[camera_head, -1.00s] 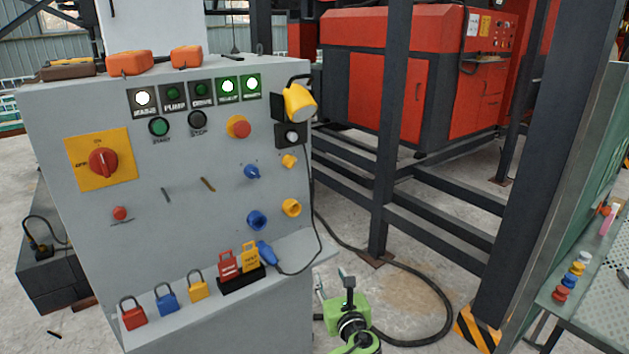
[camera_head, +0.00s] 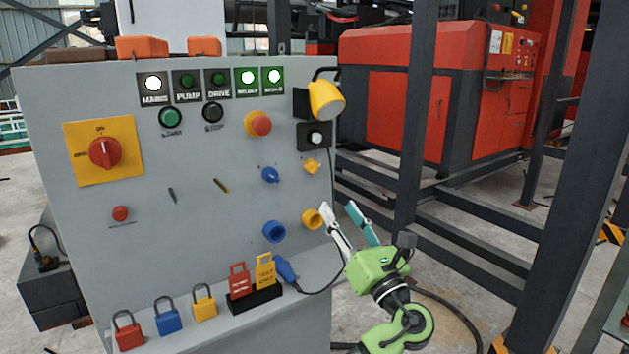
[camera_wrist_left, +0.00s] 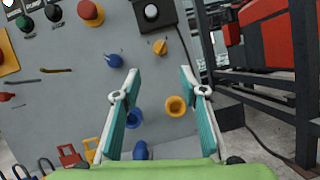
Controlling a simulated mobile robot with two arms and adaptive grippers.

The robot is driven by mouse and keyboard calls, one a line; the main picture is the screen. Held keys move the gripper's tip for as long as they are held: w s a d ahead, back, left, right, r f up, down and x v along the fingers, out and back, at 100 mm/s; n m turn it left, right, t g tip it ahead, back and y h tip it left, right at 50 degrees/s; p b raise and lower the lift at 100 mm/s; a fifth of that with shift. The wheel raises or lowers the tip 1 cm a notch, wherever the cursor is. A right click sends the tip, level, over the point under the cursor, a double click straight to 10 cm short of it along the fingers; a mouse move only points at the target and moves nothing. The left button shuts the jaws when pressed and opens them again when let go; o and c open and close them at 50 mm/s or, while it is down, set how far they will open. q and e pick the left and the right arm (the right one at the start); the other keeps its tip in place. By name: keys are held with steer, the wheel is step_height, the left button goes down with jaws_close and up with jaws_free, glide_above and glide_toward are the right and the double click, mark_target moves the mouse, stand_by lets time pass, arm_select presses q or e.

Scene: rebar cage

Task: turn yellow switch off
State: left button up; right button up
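The yellow switch (camera_head: 312,166) is a small rotary knob on the right side of the grey control panel (camera_head: 150,240), right of a blue switch (camera_head: 270,175) and above a yellow socket (camera_head: 312,218). My left gripper (camera_head: 338,207) is open and empty, at the panel's right edge, below and right of the yellow switch and apart from it. In the left wrist view, the yellow switch (camera_wrist_left: 160,46) appears beyond the open fingertips (camera_wrist_left: 161,74), roughly centred between them. Its exact setting is too small to tell. My right gripper is not in view.
A blue socket (camera_head: 274,231) is below the blue switch. A yellow lamp (camera_head: 326,99) juts out above the yellow switch. Padlocks (camera_head: 168,316) and a blue plug (camera_head: 286,270) sit on the lower ledge. A dark steel frame (camera_head: 410,120) stands to the right.

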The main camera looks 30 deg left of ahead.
mark_target(313, 167)
arm_select(q)
steer(key=b+x, duration=0.1)
steer(key=x, duration=1.2)
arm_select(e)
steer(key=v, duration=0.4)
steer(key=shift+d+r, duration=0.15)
arm_select(q)
steer(key=shift+d, duration=0.1)
jaws_close()
